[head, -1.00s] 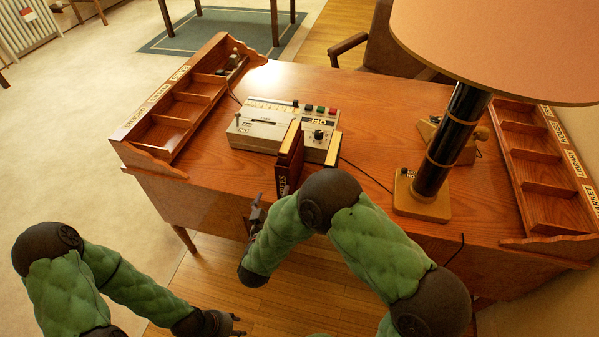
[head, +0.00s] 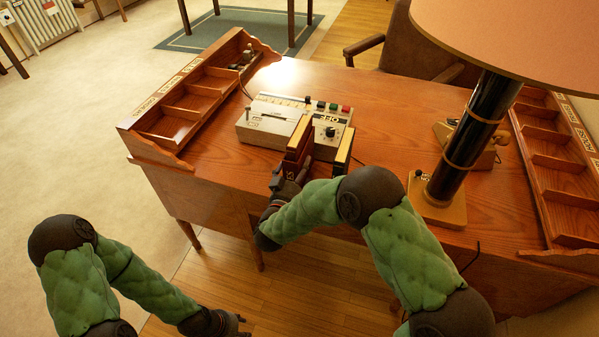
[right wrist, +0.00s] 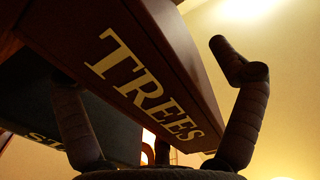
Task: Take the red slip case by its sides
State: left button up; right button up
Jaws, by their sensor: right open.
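The red slip case (head: 298,143) stands upright at the desk's front edge, in front of the grey machine. In the right wrist view its red-brown spine (right wrist: 130,70) reads TREES. My right gripper (head: 283,182) is at its near end. In the right wrist view my right gripper (right wrist: 160,110) is open, with one finger on each side of the case. Whether the fingers touch it I cannot tell. A dark case (head: 343,150) stands just to its right; its dark spine (right wrist: 40,115) shows behind the left finger. My left gripper (head: 242,326) is low, away from the desk, empty, with fingertips apart.
The grey machine (head: 270,125) with coloured buttons sits behind the cases. A lamp with a black stem (head: 470,140) stands to the right. Divided wooden racks line the left (head: 190,95) and right (head: 550,165) desk ends. The desk's front left top is clear.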

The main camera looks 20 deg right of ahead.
jog(key=shift+x, duration=0.9)
jog(key=c, duration=1.2)
jog(key=shift+r, duration=0.15)
jog(key=shift+c, duration=0.2)
jog(key=shift+r, duration=0.15)
